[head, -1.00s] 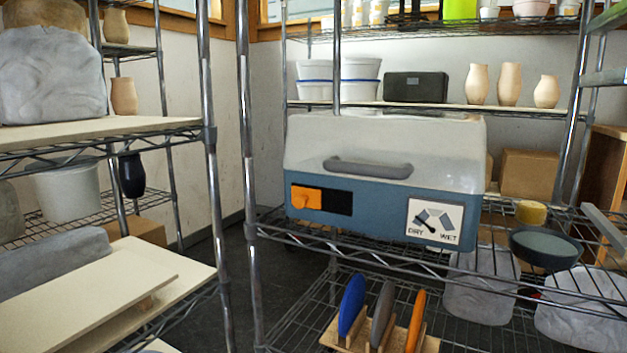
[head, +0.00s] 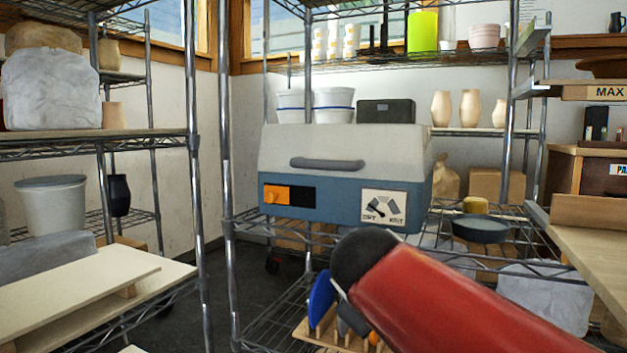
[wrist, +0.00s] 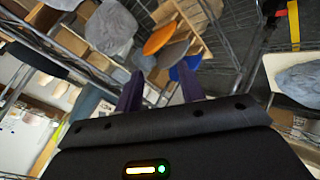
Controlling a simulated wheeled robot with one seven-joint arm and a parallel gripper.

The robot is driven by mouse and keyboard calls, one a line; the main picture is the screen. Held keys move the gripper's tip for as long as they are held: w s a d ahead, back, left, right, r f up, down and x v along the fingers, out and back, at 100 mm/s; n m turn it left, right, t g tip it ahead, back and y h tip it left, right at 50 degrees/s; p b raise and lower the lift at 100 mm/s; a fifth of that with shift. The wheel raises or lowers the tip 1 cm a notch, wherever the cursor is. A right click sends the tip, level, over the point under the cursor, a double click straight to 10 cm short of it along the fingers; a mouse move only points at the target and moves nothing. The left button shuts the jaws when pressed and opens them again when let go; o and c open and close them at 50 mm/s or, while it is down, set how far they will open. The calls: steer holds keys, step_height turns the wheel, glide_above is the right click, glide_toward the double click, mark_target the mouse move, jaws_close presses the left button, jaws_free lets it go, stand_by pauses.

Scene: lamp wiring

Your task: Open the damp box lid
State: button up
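The damp box (head: 340,198) stands on a wire shelf in the head view, with a blue-grey body. Its pale lid (head: 400,150) is down on the body, with a grey handle (head: 327,164) across its front. An orange slider (head: 276,194) sits at the left of a black strip on the front, and a DRY/WET dial (head: 384,207) is at the right. My red arm reaches in from the lower right, below and in front of the box. My gripper (wrist: 160,88) shows in the wrist view with its two dark fingers apart and nothing between them.
The wire shelf's uprights stand to the left and right of the box. A dark bowl (head: 480,227) and yellow sponge (head: 475,205) are right of it. Coloured discs in a wooden rack (head: 315,330) are below. A wooden bench (head: 600,250) is at the right.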

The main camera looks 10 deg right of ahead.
steer(key=w+r+n+t+h+b, duration=0.2)
steer(key=w+r+b, duration=0.1)
steer(key=w, duration=0.3)
steer(key=n+t+h+b, duration=0.4)
steer(key=t+h+b, duration=0.1)
steer(key=t+b, duration=0.1)
glide_toward(319, 166)
steer(key=f+x, duration=0.1)
steer(key=x, duration=0.5)
steer(key=p+x, duration=0.1)
steer(key=x, duration=0.1)
steer(key=r+p+x, duration=0.1)
steer(key=x, duration=0.2)
jaws_close()
